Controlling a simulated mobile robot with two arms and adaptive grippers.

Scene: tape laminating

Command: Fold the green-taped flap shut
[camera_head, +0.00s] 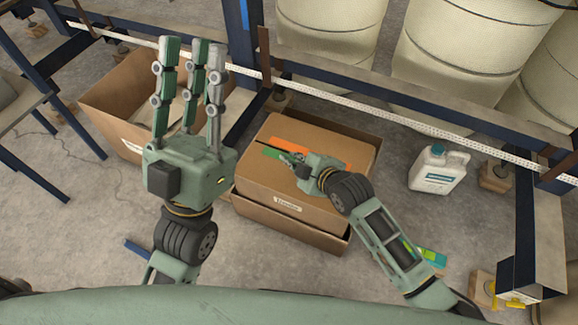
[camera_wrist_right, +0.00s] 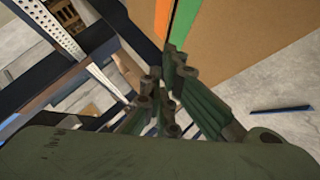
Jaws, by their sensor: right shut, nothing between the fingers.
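A cardboard box (camera_head: 330,135) stands at the middle of the head view with its top panels looking flat. An orange tape strip (camera_head: 325,155) and a green tape strip (camera_head: 271,153) run across its top. Both strips, orange (camera_wrist_right: 162,18) and green (camera_wrist_right: 183,22), also show on cardboard in the right wrist view. My right gripper (camera_head: 288,158) is shut and empty, over the box top at the green strip and hiding part of it. Whether it touches the cardboard I cannot tell. My left gripper (camera_head: 193,50) is raised left of the box, open and empty, fingers pointing up.
An open cardboard box (camera_head: 115,95) stands at the left behind my left gripper. A white jug (camera_head: 438,168) stands on the floor to the right.

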